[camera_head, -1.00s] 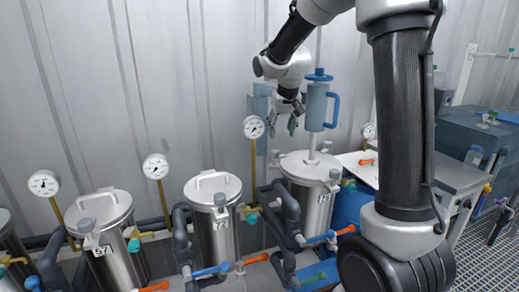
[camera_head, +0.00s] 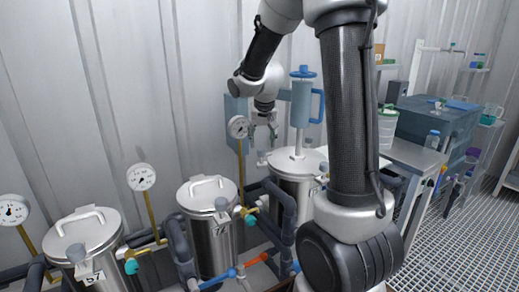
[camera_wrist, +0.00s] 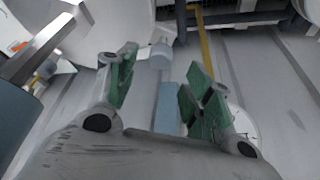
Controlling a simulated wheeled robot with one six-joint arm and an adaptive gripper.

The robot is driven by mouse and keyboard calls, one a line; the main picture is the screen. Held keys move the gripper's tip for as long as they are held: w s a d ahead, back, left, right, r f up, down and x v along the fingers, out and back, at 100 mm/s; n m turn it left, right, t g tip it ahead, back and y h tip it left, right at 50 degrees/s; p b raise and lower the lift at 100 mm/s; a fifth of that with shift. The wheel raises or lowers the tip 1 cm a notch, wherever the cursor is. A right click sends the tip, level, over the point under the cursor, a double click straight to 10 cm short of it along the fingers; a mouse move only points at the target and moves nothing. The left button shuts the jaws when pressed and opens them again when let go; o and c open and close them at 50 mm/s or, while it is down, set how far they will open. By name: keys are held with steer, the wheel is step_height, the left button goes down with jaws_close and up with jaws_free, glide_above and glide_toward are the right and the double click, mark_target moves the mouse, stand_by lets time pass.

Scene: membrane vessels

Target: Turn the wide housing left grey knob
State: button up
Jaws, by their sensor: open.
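The wide housing (camera_head: 292,179) is a broad steel vessel with a pale lid, behind my arm in the head view. A small pale grey knob (camera_head: 262,158) sits at its left side. My gripper (camera_head: 262,133) is just above this knob, open and empty, apart from it. In the wrist view the green finger pads (camera_wrist: 160,92) are spread. A grey-blue knob-like piece (camera_wrist: 155,53) shows beyond and between them, not touched; I cannot tell surely that it is the same knob. My arm hides the housing's right part.
A blue-grey cylinder with a handle (camera_head: 301,115) rises from the lid, close right of my gripper. Narrower vessels (camera_head: 210,238) stand further left. Open grating floor (camera_head: 450,235) lies right.

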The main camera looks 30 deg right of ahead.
mark_target(262, 149)
steer(key=x, duration=0.5)
steer(key=shift+f, duration=0.1)
steer(key=shift+c, duration=0.3)
steer(key=c, duration=0.9)
